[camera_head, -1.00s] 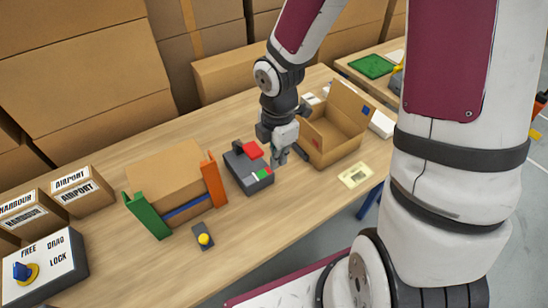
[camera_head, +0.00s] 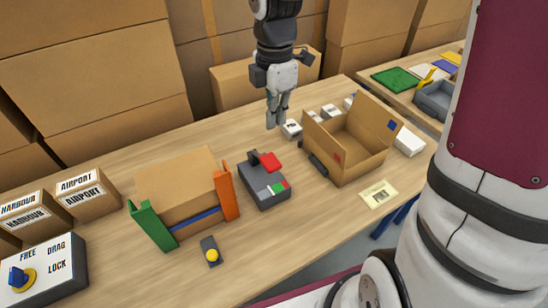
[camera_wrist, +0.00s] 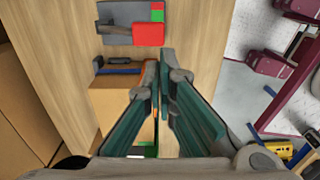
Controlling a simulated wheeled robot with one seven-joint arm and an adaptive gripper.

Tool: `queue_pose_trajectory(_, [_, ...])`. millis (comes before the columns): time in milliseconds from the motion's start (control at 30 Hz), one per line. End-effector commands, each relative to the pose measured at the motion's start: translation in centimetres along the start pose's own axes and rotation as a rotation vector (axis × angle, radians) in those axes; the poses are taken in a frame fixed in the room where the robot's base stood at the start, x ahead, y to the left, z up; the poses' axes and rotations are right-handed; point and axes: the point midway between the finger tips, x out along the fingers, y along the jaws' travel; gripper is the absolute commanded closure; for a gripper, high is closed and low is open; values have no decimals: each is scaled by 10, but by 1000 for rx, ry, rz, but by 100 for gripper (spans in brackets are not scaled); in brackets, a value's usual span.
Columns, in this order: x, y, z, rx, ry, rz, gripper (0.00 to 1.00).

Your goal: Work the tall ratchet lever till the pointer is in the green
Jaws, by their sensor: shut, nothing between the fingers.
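A dark grey box (camera_head: 262,192) stands on the wooden table, with a red block (camera_head: 270,161) and a short black upright part (camera_head: 253,158) at its back. I cannot tell which of these is the lever. A strip with white, green and red fields (camera_head: 277,188) lies along the box's front; no pointer can be made out. The box also shows at the top of the wrist view (camera_wrist: 113,31). My gripper (camera_head: 277,118) is shut and empty, raised behind and above the box, apart from it. Its teal fingers (camera_wrist: 166,60) show in the wrist view.
An open carton (camera_head: 340,168) stands right of the box. A carton between green and orange brackets (camera_head: 228,190) stands to its left. A small yellow-knobbed unit (camera_head: 211,252) and a FREE/DRAG/LOCK selector box (camera_head: 45,262) sit nearer the front left. Cartons are stacked behind the table.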

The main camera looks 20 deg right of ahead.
Motion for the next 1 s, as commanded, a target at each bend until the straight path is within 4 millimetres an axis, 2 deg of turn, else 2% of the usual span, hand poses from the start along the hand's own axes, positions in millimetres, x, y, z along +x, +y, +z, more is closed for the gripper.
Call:
queue_pose_trajectory(167, [3,0,0,0,0,-1,100])
queue_pose_trajectory(267, [11,-1,0,0,-1,-2,100])
queue_pose_trajectory(800, [110,-1,-1,-2,0,-5,100])
queue_pose_trajectory(1000, [133,-1,0,-1,-1,-3,100])
